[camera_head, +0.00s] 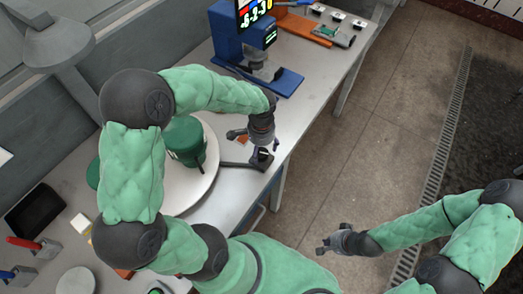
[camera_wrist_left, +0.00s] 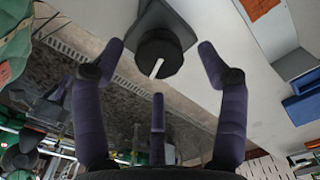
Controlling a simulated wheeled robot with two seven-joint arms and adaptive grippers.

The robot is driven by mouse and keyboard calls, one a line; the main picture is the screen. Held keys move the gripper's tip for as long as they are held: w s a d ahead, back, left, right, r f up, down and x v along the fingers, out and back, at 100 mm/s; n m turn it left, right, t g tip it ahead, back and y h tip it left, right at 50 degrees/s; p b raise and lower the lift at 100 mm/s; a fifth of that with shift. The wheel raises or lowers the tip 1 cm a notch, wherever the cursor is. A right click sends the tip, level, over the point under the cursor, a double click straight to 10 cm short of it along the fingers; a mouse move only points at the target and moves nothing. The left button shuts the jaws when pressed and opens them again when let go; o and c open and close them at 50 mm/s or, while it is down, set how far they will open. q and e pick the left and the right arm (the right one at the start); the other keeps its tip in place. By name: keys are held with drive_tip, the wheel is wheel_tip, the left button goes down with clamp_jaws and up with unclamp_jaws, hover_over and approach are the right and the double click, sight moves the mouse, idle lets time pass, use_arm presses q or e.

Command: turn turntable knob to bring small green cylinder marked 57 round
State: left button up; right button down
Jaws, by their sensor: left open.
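The turntable (camera_head: 205,190) is a pale disc on the bench, partly hidden by my left arm. A large dark green cylinder (camera_head: 186,139) stands on it, and part of another green one (camera_head: 93,174) shows at its left. I cannot read a 57 on either. The knob (camera_head: 263,156) sits on a dark bracket at the bench's front edge. In the left wrist view the knob (camera_wrist_left: 159,50) is black with a white mark. My left gripper (camera_head: 262,143) is open above it, its purple fingers spread around and apart from it. My right gripper (camera_head: 327,244) hangs empty over the floor.
A blue machine (camera_head: 228,40) with a lit display stands at the back of the bench. An orange tray (camera_head: 302,30) lies beyond it. A black bin (camera_head: 36,211) and a lamp (camera_head: 50,45) are at the left. The floor right of the bench is clear.

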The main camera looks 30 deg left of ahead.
sight(261, 153)
use_arm(q)
wheel_tip(261, 153, up, 10)
idle(0.4)
